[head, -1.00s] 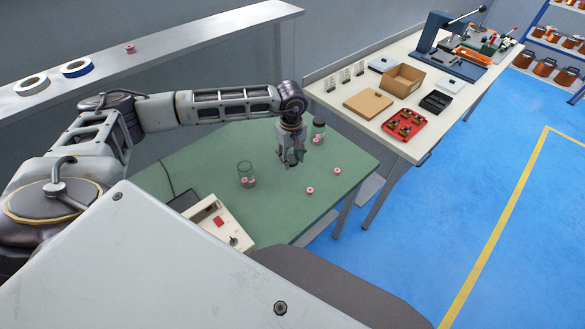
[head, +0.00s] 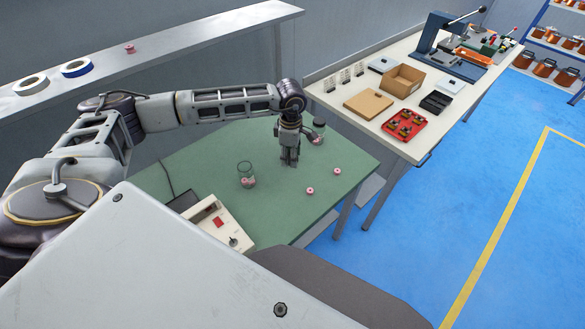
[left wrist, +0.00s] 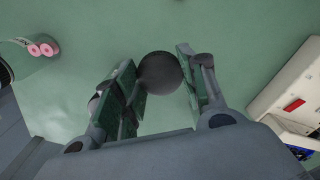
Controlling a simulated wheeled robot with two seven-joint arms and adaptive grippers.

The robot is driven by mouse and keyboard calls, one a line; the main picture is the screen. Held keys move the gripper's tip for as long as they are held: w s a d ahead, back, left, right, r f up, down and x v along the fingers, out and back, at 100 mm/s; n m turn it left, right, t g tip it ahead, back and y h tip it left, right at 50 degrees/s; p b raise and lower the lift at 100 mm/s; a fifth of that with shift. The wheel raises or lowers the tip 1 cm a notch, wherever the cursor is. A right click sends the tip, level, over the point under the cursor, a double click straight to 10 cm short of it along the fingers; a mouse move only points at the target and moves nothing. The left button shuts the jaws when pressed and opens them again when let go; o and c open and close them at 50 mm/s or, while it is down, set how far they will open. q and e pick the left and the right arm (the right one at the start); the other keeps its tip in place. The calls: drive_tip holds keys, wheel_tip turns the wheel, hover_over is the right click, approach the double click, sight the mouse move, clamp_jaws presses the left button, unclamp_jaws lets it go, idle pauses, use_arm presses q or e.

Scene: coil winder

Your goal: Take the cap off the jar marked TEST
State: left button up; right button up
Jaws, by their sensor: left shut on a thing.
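My left gripper (head: 289,163) points down over the green table, between two glass jars. In the left wrist view its fingers (left wrist: 160,88) are on either side of a dark round cap-like disc (left wrist: 160,72) and hold it. I cannot tell whether a jar is under this disc. One clear jar (head: 246,175) with pink spools stands left of the gripper. Another jar (head: 318,128) with pink spools stands just right and behind; a jar with pink spools also shows at the wrist view's left edge (left wrist: 22,60). No TEST marking is readable. My right gripper is not in view.
Two loose pink spools (head: 310,190) lie on the green table (head: 210,160). A control box with a red switch (head: 218,222) stands at its near edge. A pale bench (head: 400,140) with boxes and a red tray (head: 404,124) is to the right.

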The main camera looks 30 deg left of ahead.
use_arm(q)
drive_tip(key=n, duration=0.5)
drive_tip(key=shift+w+r, duration=0.1)
drive_tip(key=n, duration=0.4)
drive_tip(key=shift+n, duration=0.4)
drive_tip(key=n, duration=0.5)
drive_tip(key=shift+w, duration=0.1)
drive_tip(key=shift+n, duration=2.3)
drive_tip(key=shift+f+p, duration=0.4)
drive_tip(key=shift+f, duration=2.7)
